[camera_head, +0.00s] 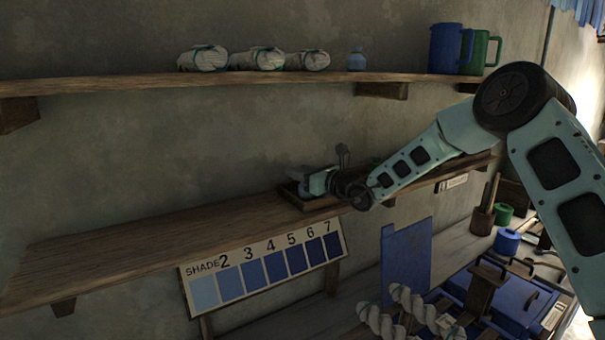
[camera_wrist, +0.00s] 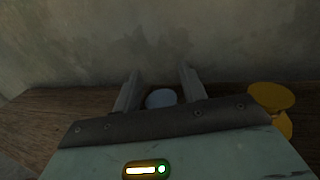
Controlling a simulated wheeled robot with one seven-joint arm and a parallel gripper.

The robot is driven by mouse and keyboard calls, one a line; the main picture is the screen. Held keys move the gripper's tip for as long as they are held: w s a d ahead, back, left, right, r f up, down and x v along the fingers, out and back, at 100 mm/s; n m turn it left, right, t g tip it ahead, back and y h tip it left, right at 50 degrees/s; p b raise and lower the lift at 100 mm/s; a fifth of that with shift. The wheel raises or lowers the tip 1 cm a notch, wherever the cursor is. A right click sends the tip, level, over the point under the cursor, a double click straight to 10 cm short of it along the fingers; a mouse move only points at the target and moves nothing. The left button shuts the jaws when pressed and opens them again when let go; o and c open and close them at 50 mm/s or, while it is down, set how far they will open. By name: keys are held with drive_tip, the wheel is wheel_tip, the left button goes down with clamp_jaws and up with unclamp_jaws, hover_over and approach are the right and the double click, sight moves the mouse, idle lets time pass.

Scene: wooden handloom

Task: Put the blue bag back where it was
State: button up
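My gripper (camera_head: 318,182) is low over the lower shelf, at a dark wooden tray (camera_head: 309,203). In the wrist view, the fingers of my gripper (camera_wrist: 158,88) are spread apart. A rounded pale-blue thing (camera_wrist: 161,98) shows between them, partly hidden by my gripper's body, with narrow gaps at its sides. Its full shape and any contact are unclear.
White tied bundles (camera_head: 258,59), a blue mug (camera_head: 446,48) and a green mug (camera_head: 481,52) stand on the upper shelf (camera_head: 140,82). A yellow thing (camera_wrist: 271,96) lies right of my gripper. The lower shelf (camera_head: 130,245) is bare at left; a shade chart (camera_head: 265,268) hangs below.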

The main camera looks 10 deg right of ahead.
drive_tip(key=shift+r+p, duration=0.85)
drive_tip(key=shift+p, duration=0.25)
drive_tip(key=b+v, duration=0.2)
drive_tip(key=v, duration=0.1)
drive_tip(key=b+v, duration=0.1)
drive_tip(key=v, duration=0.3)
drive_tip(key=b+v, duration=0.2)
drive_tip(key=v, duration=0.1)
drive_tip(key=shift+s+d+f+b, duration=0.2)
drive_tip(key=shift+s+f+b, duration=0.15)
drive_tip(key=shift+f, duration=0.05)
drive_tip(key=shift+s+d+r, duration=0.1)
drive_tip(key=shift+s+d, duration=0.2)
drive_tip(key=shift+s, duration=0.2)
drive_tip(key=shift+a, duration=0.1)
